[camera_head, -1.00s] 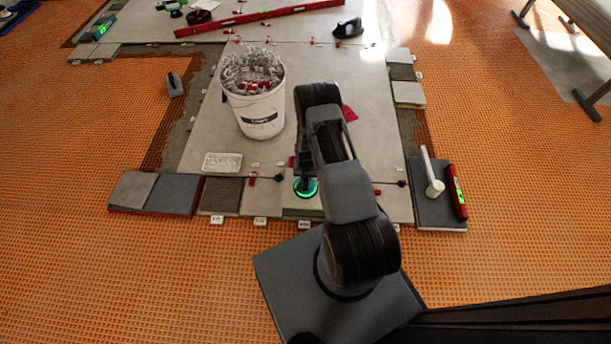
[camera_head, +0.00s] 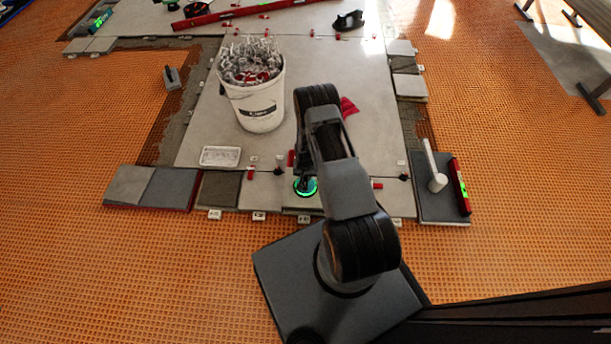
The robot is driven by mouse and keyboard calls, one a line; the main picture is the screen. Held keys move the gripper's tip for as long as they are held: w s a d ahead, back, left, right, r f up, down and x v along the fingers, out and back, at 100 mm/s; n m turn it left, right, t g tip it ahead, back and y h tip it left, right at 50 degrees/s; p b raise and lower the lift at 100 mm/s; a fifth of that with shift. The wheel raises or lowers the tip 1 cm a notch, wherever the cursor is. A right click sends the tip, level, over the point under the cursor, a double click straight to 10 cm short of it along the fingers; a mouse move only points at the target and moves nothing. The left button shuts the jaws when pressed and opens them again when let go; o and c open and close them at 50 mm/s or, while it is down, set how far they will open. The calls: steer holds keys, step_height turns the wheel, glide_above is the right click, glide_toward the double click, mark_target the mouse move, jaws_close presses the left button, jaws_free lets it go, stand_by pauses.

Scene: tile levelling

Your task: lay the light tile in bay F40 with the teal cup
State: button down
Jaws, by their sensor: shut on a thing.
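The teal cup (camera_head: 305,188), a round suction cup with a bright green-teal rim, is at the lower end of my arm. My gripper (camera_head: 304,178) is shut on it, though my arm hides most of the jaws. The cup is over a light tile (camera_head: 290,201) in the front row of the floor. I cannot tell whether the cup touches or grips that tile. Small white bay labels (camera_head: 304,219) stand along the front edge. Their text is too small to read, so I cannot tell which bay is F40.
A white bucket (camera_head: 262,116) of clips stands behind. Grey tiles (camera_head: 170,188) lie left of a dark mortar-bed bay (camera_head: 219,188). A white-headed mallet (camera_head: 436,181) and red level (camera_head: 459,187) lie right. A white tray (camera_head: 220,156) lies beyond the front row.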

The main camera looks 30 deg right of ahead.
steer(key=shift+r, duration=0.1)
steer(key=shift+f+b, duration=0.3)
steer(key=shift+b, duration=0.1)
stand_by(0.3)
steer(key=shift+f+b, duration=1.3)
steer(key=shift+f+b, duration=0.85)
steer(key=shift+f, duration=0.05)
stand_by(0.8)
steer(key=c, duration=0.9)
jaws_free()
steer(key=shift+s, duration=0.1)
step_height(320, 180, up, 14)
steer(key=p, duration=0.6)
steer(key=shift+f, duration=0.1)
